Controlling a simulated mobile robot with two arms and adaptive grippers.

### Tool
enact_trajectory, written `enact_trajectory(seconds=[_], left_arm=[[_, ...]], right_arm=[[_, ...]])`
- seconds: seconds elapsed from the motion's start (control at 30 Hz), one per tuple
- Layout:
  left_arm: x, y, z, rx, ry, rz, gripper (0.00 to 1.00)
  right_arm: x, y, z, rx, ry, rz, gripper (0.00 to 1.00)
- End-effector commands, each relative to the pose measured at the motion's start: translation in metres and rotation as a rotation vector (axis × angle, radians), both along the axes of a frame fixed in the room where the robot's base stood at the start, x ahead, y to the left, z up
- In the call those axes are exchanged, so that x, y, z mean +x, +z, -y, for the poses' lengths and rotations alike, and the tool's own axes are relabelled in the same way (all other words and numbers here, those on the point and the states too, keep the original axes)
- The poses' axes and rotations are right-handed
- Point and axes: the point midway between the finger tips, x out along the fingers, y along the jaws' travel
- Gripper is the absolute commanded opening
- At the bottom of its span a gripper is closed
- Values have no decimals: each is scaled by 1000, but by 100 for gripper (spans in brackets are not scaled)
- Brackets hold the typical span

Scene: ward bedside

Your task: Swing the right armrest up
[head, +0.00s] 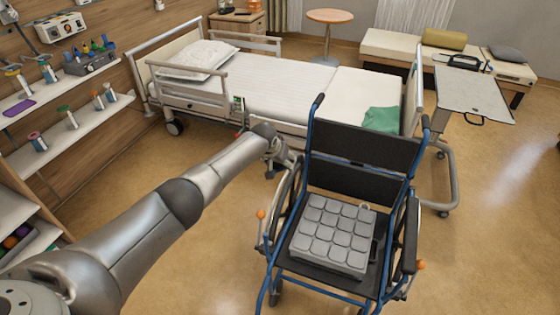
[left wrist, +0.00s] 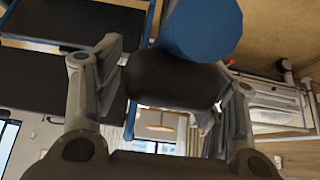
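The blue-framed wheelchair (head: 367,150) faces me, with a black backrest and seat. The armrest (head: 410,235) at picture right lies level. At picture left no level armrest pad shows beside the seat. My left gripper (head: 283,162) is there, beside the backrest's left edge and above the wheel. In the left wrist view the fingers of my left gripper (left wrist: 170,100) stand wide apart. A rounded black part (left wrist: 175,80) with a blue end (left wrist: 205,25) lies between them; I cannot tell whether it is the armrest. Firm contact is not visible. My right gripper is out of view.
A grey segmented cushion (head: 333,234) lies on the seat. The bed (head: 280,85) stands close behind the chair, and an overbed table (head: 475,95) is at the back right. Shelves (head: 65,130) line the left wall. The floor at right is clear.

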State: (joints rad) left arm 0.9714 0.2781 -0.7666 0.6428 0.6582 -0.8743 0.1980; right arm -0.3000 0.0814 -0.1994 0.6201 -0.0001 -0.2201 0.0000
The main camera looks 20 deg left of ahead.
Motion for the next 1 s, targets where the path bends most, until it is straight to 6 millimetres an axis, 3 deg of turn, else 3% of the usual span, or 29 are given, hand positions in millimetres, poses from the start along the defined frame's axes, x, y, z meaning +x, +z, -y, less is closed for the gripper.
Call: enact_trajectory(seconds=[0.43, 1.0], left_arm=[[-5, 5, 0, -1, -2, -2, 64], [-37, 57, -1, 1, -2, -1, 64]], right_arm=[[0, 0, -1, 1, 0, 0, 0], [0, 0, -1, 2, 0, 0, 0]])
